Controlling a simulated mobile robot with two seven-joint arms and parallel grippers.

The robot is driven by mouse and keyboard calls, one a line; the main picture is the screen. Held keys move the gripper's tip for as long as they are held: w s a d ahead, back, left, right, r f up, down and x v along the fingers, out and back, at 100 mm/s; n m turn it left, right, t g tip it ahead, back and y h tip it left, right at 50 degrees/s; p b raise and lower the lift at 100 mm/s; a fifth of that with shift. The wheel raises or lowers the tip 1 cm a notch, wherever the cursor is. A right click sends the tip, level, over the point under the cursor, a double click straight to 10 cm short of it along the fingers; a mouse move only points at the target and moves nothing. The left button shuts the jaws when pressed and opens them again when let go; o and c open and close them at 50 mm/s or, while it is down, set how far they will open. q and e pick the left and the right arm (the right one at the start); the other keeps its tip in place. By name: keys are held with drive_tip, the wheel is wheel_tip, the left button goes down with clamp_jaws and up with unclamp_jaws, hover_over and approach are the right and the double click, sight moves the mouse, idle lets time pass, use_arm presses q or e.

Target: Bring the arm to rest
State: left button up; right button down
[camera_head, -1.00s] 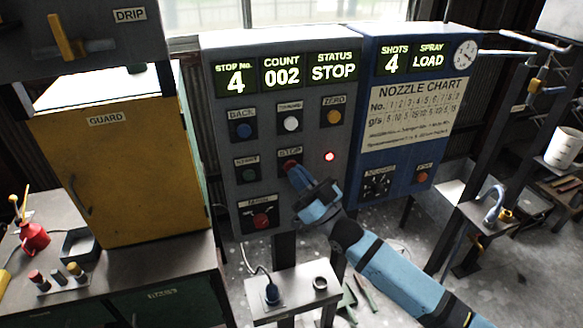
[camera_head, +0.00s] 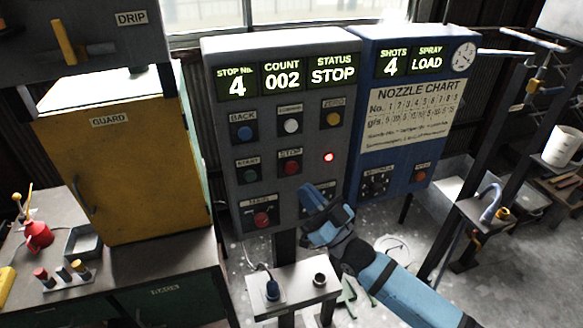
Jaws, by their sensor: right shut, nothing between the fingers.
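My right gripper (camera_head: 308,192) is shut and empty. It is in front of the lower right part of the grey control panel (camera_head: 222,150), below the red STOP button (camera_head: 291,167) and apart from it. My right arm, blue, comes in from the lower right. The panel's screens read stop number 4, count 002 and status STOP. A small red lamp (camera_head: 328,157) glows beside the STOP button. My left gripper is not in the view.
A blue panel (camera_head: 370,40) with a nozzle chart stands to the right. A yellow guard door (camera_head: 120,170) and a bench with a red oil can (camera_head: 38,235) are at the left. Metal racks stand at the right.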

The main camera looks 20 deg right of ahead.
drive_tip(key=s+d+f+m+g+h, duration=0.1)
drive_tip(key=s+f+g+h, duration=0.4)
drive_tip(key=s+f, duration=0.6)
drive_tip(key=s+d+f+m+g+h, duration=0.1)
drive_tip(key=s+f+g+h, duration=0.4)
drive_tip(key=s+f, duration=0.5)
wheel_tip(320, 180, down, 9)
drive_tip(key=shift+s+d+r+m+h, duration=0.1)
drive_tip(key=shift+s+d+m+h, duration=0.25)
drive_tip(key=shift+m, duration=0.55)
